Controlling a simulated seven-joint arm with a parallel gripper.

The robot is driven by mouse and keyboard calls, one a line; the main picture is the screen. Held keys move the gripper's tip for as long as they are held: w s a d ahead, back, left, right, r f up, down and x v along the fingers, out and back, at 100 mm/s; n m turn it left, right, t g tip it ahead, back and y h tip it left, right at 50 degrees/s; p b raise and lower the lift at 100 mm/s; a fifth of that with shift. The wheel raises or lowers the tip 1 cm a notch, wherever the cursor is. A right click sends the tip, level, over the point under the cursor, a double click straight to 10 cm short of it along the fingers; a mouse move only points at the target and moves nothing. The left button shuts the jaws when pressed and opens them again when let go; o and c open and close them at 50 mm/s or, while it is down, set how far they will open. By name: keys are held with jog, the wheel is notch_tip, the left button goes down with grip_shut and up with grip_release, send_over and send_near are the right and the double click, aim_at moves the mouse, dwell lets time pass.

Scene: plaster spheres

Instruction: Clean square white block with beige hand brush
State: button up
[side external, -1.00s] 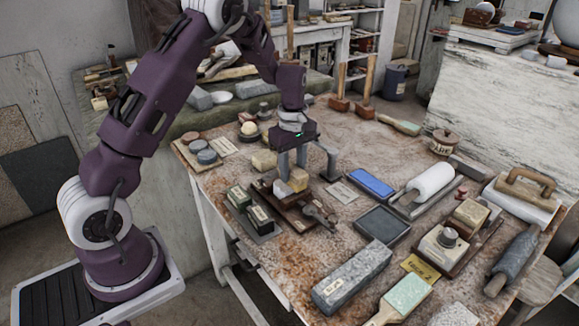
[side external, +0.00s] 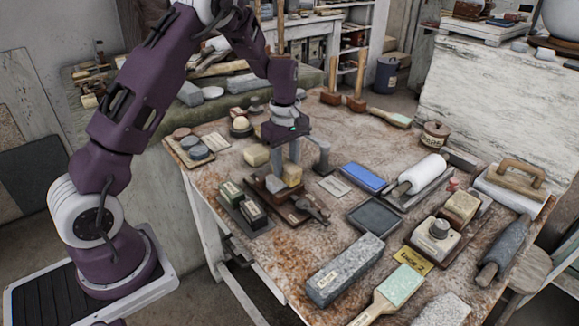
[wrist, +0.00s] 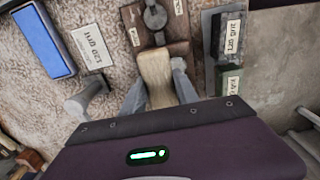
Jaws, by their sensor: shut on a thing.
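My gripper (side external: 284,174) points down over a brown wooden board and is shut on a beige block-shaped piece (side external: 293,176). In the wrist view my gripper (wrist: 158,88) has this beige piece (wrist: 155,70) between its two grey fingers; I cannot tell whether it is the hand brush, and its underside is hidden. The brown board (side external: 304,216) lies under it, with a dark clamp-like part at its near end. A cream block (side external: 256,155) sits apart on the table, behind and left of the board. A whitish block with a grey knob (side external: 436,240) stands to the right.
A blue block (side external: 363,177), a dark tray (side external: 374,215), a long grey stone (side external: 345,270) and a green-headed brush (side external: 402,287) lie further right. Bare table shows between them.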

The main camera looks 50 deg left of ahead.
jog(key=shift+a, duration=1.05)
jog(key=shift+d+r, duration=0.35)
jog(key=shift+d, duration=0.25)
jog(key=shift+d+r, duration=0.35)
jog(key=shift+d, duration=0.2)
jog(key=shift+f, duration=0.75)
jog(key=shift+d, duration=0.1)
jog(key=shift+d, duration=1)
